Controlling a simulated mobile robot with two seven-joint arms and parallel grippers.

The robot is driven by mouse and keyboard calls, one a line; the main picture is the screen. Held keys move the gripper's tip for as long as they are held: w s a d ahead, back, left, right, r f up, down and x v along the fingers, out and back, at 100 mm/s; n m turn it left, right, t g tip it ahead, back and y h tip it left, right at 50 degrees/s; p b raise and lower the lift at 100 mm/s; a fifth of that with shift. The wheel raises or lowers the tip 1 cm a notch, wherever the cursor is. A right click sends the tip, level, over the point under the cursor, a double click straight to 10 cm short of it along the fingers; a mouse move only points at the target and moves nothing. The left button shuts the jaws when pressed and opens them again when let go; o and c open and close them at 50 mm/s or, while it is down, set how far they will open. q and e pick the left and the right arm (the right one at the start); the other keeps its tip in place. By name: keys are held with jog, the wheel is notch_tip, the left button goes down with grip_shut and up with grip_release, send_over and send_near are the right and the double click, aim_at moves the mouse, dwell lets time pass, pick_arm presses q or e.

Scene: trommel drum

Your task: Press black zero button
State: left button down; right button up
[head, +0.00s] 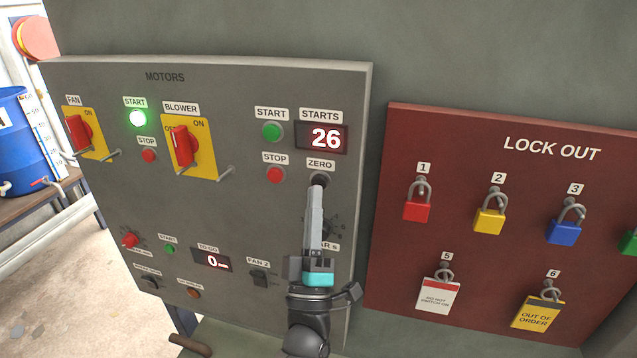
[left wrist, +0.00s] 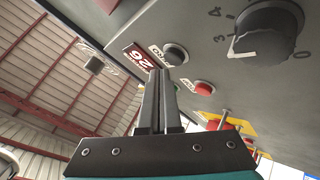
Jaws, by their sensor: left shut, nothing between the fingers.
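The black zero button (head: 319,179) sits under the ZERO label on the grey motors panel (head: 90,190). Above it the STARTS display (head: 322,138) reads 26. My left gripper (head: 316,191) is shut and empty, its fingers pointing up the panel with the tips just below the button, overlapping its lower edge in the head view. In the left wrist view, the button (left wrist: 175,54) shows just beyond and right of the fingertips (left wrist: 158,73). I cannot tell whether they touch. My right gripper is not in view.
A red stop button (head: 275,174) and green start button (head: 271,131) are left of the zero button. A rotary knob (left wrist: 268,32) lies below it, partly hidden by my gripper in the head view. The red lock out board (head: 400,130) with padlocks is to the right.

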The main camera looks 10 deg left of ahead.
pick_arm(q)
jog(key=shift+w+b, duration=0.3)
jog(key=shift+w, duration=0.15)
jog(key=shift+w, duration=0.4)
dwell(0.8)
jog(key=shift+s, duration=0.85)
jog(key=s+p, duration=0.2)
jog(key=s, duration=0.3)
dwell(0.4)
